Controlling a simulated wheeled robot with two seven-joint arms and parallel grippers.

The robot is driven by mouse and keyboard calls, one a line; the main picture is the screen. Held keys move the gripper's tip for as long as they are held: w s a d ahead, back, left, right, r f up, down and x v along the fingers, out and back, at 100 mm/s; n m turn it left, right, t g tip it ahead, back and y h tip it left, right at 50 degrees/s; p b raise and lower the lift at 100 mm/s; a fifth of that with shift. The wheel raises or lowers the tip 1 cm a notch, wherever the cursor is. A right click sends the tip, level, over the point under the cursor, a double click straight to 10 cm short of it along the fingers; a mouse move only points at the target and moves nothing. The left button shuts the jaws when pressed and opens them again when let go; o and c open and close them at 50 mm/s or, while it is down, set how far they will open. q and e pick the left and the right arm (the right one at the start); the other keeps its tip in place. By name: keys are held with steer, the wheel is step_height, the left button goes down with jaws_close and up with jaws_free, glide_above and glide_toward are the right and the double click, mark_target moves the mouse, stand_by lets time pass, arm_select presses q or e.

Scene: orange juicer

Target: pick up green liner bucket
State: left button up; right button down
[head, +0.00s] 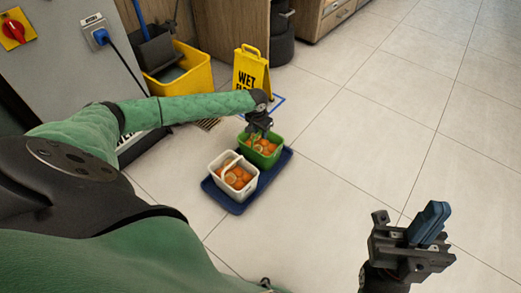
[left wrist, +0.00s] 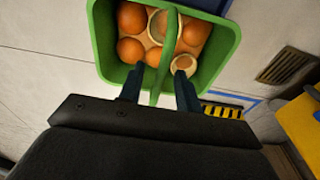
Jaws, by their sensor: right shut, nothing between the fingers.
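The green bucket (head: 265,150) stands at the back of a blue tray on the floor, with orange-brown round items inside. In the left wrist view the green bucket (left wrist: 104,48) fills the upper middle, its green handle (left wrist: 168,52) arching over the contents. My left gripper (head: 258,132) is above the bucket. Its two dark fingers (left wrist: 160,88) are apart, one on each side of the handle, with gaps visible. Exact fingertip depth against the handle is hard to tell. My right gripper (head: 429,224) is shut and empty at the lower right, far from the bucket.
A white basket (head: 222,184) with similar round items stands on the blue tray (head: 236,207) in front of the green bucket. A yellow wet-floor sign (head: 250,72) and a yellow mop bucket (head: 188,75) stand behind. Open tiled floor lies to the right.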

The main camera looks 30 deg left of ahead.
arm_select(q)
steer(key=shift+f, duration=0.5)
steer(key=shift+c, duration=0.2)
jaws_close()
stand_by(1.0)
